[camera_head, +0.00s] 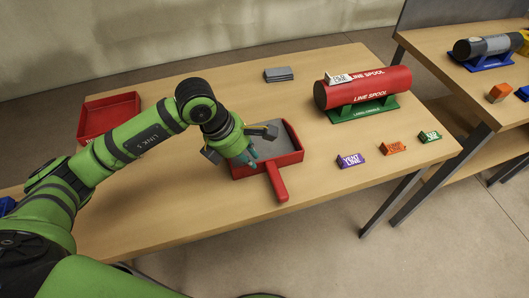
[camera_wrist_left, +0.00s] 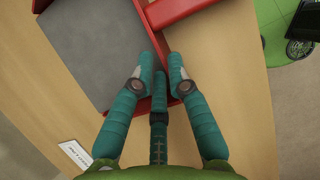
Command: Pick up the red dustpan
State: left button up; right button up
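The red dustpan (camera_head: 297,157) with a grey inside lies on the wooden table in the head view, its handle (camera_head: 277,182) pointing to the table's front edge. It also shows in the left wrist view with its grey inside (camera_wrist_left: 85,45) and part of its red handle (camera_wrist_left: 185,10). My right gripper is not in view.
A second red tray (camera_head: 108,116) lies at the left. A red spool (camera_head: 362,87) rests on a green stand at the right. A grey block (camera_head: 279,74) is at the back. Purple (camera_head: 351,161), orange (camera_head: 393,148) and green (camera_head: 430,137) labelled blocks lie right of the dustpan.

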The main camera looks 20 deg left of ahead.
aim_at(261, 170)
pick_arm(q)
jog(key=x, duration=0.4)
jog(key=shift+w+f+p, duration=0.1)
jog(key=shift+f+p, duration=0.05)
jog(key=shift+p, duration=0.15)
grip_shut()
